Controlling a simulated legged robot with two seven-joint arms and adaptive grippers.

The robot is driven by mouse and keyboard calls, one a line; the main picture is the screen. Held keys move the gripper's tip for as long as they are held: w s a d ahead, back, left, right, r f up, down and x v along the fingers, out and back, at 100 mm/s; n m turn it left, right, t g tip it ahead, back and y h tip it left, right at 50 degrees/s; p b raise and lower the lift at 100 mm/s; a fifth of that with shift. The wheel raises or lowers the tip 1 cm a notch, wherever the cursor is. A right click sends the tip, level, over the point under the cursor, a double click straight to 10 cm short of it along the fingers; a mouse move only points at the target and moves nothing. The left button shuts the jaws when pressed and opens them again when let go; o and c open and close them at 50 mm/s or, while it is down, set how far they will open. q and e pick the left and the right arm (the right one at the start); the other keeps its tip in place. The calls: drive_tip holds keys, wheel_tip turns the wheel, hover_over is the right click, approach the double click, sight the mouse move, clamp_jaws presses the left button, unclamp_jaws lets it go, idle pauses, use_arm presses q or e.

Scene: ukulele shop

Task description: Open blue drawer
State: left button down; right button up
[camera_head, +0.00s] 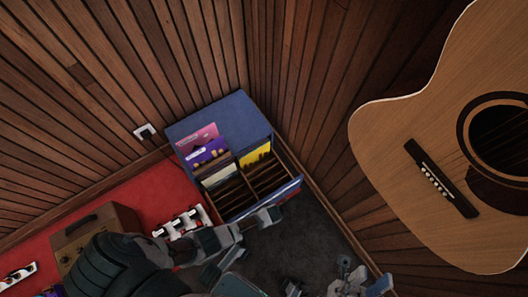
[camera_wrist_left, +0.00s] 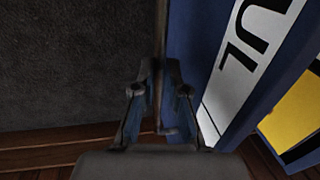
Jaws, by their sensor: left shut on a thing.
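The blue drawer (camera_head: 290,190) is part of a blue cabinet (camera_head: 238,113) in the corner and stands pulled out, showing wooden dividers inside. Its blue front with white and yellow panels fills the right of the left wrist view (camera_wrist_left: 188,40). My left gripper (camera_head: 270,214) is at the drawer's front; in the left wrist view its fingers (camera_wrist_left: 157,95) are closed around a thin upright edge beside the blue front. Whether that is a handle or the panel's rim is unclear. My right gripper (camera_head: 353,272) is low at the right, away from the drawer, its fingers apart and empty.
Colourful sleeves (camera_head: 205,152) stand in the cabinet's back rows. A brown amplifier (camera_head: 95,228) and white-edged items (camera_head: 182,224) sit on the red floor at left. A guitar (camera_head: 420,130) hangs large at right. Plank walls enclose the corner; dark floor (camera_head: 310,235) is open ahead of the drawer.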

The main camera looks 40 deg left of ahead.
use_arm(q)
drive_tip(key=shift+w+d+r, duration=0.2)
drive_tip(key=shift+w+r, duration=0.15)
drive_tip(key=shift+w, duration=0.2)
drive_tip(key=c, duration=1.2)
unclamp_jaws()
drive_tip(key=shift+s+a+f, duration=0.1)
drive_tip(key=shift+s, duration=0.15)
drive_tip(key=shift+s, duration=0.1)
wheel_tip(320, 180, up, 12)
drive_tip(key=d, duration=0.2)
drive_tip(key=shift+s+f, duration=0.2)
drive_tip(key=shift+s, duration=0.15)
